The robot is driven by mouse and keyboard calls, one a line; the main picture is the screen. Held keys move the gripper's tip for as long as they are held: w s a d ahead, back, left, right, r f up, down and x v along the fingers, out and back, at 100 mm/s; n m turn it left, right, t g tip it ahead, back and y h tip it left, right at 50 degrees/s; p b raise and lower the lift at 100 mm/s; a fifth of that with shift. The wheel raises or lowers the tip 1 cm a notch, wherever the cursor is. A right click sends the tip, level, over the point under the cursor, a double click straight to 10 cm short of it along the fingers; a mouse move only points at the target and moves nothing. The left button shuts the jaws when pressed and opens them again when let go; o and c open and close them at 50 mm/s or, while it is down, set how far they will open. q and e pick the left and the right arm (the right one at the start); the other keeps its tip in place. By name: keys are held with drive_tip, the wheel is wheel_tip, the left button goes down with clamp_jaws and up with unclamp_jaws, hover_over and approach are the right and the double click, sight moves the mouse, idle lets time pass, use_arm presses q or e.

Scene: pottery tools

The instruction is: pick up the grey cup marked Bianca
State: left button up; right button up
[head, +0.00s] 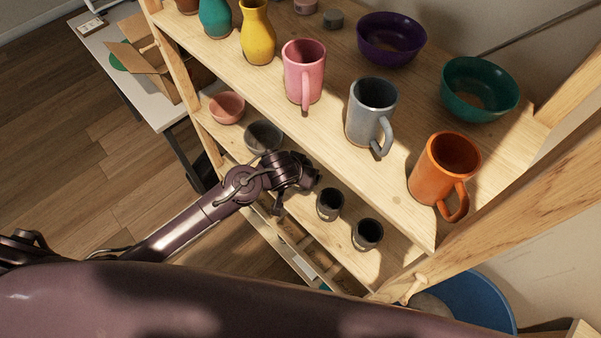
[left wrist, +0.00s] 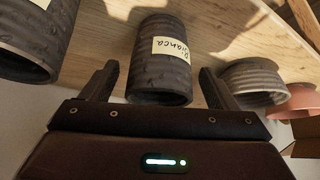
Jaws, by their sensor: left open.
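The dark grey ribbed cup marked Bianca (left wrist: 160,75) shows in the left wrist view, with its pale name label facing the camera. My left gripper (head: 298,183) is open. In the left wrist view its fingers (left wrist: 158,72) stand on either side of the cup, with gaps visible, and the cup stays on the wooden shelf. My right gripper is out of view.
A grey bowl (left wrist: 254,80) and a pink bowl (left wrist: 293,103) stand on the other. The upper shelf (head: 330,135) with mugs overhangs the lower one (head: 285,165).

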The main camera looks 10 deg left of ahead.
use_arm(q)
drive_tip(key=shift+x, duration=1.3)
drive_tip(key=shift+c, duration=0.4)
drive_tip(key=c, duration=1.1)
drive_tip(key=shift+r, duration=0.1)
